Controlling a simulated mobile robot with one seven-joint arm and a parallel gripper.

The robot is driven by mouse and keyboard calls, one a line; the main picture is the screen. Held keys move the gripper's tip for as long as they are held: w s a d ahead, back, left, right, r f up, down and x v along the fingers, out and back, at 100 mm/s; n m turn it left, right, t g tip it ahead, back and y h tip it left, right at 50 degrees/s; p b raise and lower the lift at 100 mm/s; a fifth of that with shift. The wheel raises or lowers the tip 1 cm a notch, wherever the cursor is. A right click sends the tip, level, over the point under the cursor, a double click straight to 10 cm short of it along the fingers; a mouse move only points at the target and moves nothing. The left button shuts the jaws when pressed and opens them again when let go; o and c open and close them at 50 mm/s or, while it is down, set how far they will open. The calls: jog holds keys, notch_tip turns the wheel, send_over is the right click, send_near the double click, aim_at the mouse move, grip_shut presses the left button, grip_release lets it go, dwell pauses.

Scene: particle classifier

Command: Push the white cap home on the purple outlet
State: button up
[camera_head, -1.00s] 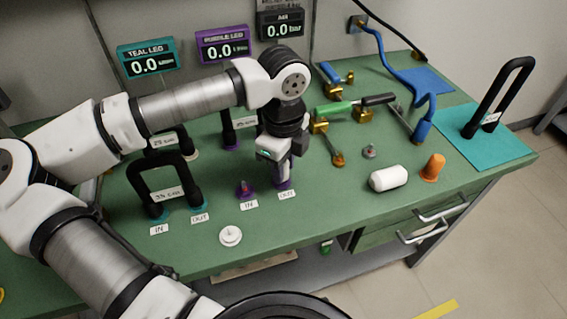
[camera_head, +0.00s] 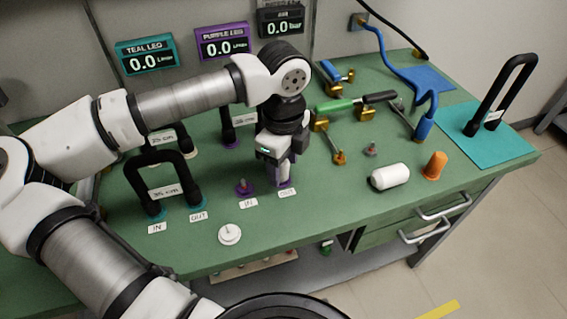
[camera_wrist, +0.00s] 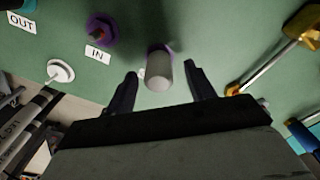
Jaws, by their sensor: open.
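The white cap (camera_wrist: 158,72) stands between my two fingers in the wrist view, with a gap on each side. My gripper (camera_wrist: 162,88) is open around it and does not visibly touch it. In the head view my gripper (camera_head: 281,165) points down over the purple outlet (camera_head: 284,185), beside its OUT label. The white cap (camera_head: 284,173) shows only partly there, between the fingers. Its lower end is at the outlet, but how far down it sits cannot be told. The purple inlet (camera_head: 243,187) is to the left, with a bare stub.
A black hose loop (camera_head: 160,165) stands on the teal ports at left. A white disc with a peg (camera_head: 230,234) lies near the front edge. A white capsule (camera_head: 390,177) and an orange plug (camera_head: 434,165) are to the right. Brass-fitted tools (camera_head: 365,115) lie behind.

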notch_tip(320, 180, up, 13)
dwell(0.3)
jog(key=shift+r, duration=0.15)
